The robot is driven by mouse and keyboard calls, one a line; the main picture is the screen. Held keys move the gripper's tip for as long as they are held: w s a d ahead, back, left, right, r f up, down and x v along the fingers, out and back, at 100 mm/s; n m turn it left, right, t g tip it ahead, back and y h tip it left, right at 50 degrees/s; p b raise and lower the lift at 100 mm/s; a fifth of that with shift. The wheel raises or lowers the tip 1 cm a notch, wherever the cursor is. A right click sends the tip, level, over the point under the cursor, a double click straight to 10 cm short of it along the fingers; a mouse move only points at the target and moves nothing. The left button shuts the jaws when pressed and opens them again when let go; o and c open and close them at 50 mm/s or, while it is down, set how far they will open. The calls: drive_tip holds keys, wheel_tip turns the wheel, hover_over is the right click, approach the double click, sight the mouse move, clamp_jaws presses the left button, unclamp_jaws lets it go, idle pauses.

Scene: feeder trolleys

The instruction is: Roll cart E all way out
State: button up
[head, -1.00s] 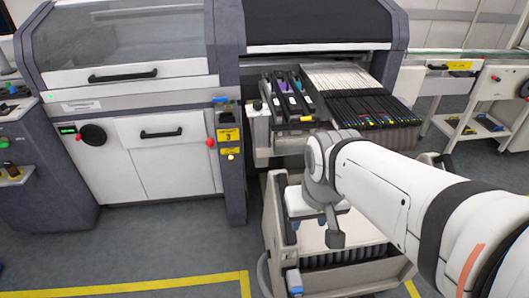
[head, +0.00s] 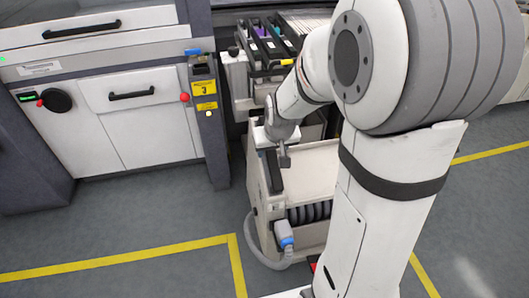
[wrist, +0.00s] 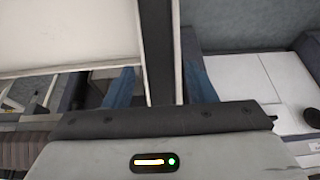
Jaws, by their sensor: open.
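A beige feeder cart (head: 318,165) stands in front of the machine, under the feeder bank. No letter E is readable on it. A dark upright grip bar (head: 272,172) runs along its left side; a dark bar also shows in the wrist view (wrist: 156,50). My gripper (wrist: 160,86) is open, with one blue finger on each side of that bar in the wrist view. In the head view my wrist hangs over the cart's left top corner, and the fingertips are mostly hidden. Whether the fingers touch the bar cannot be told.
The machine (head: 135,115) with a yellow number 3 plate (head: 203,88) stands left of the cart. A grey hose (head: 262,255) and a blue-and-white connector (head: 284,235) are at the cart's front left. Feeders (head: 270,40) sit above. Yellow lines (head: 120,258) mark open floor.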

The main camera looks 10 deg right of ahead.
sight(271, 153)
drive_tip(key=shift+x, duration=2.15)
drive_tip(key=shift+c, duration=0.3)
clamp_jaws()
